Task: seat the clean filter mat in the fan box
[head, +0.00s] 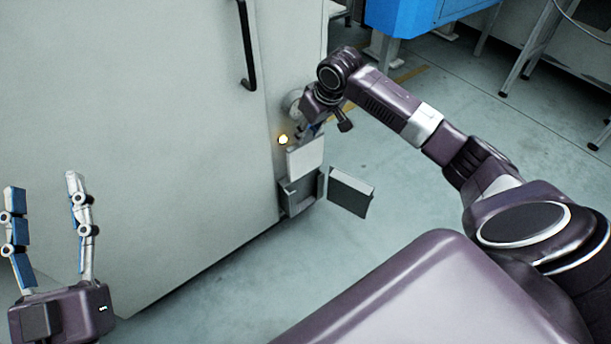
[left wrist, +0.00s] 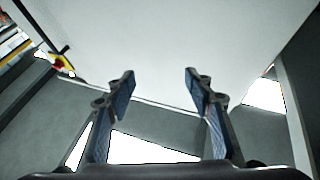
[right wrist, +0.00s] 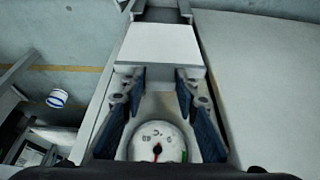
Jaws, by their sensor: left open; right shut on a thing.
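The clean filter mat (head: 306,154) is a pale, flat, squarish slab. It is upright above the grey fan box (head: 298,196) on the cabinet's side; its lower edge is at or just behind the box's top rim, and I cannot tell how far inside it is. My right gripper (head: 309,133) is shut on the mat's upper edge. In the right wrist view the mat (right wrist: 160,46) extends beyond the fingertips (right wrist: 158,74). My left gripper (head: 44,187) is open and empty at the lower left, apart from the box; its fingers also show in the left wrist view (left wrist: 160,78).
A dark grey flap (head: 350,192) stands out to the right of the box. A lit yellow lamp (head: 283,140) and a round gauge (right wrist: 157,140) are near my right gripper. The large pale cabinet (head: 150,130) fills the left.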

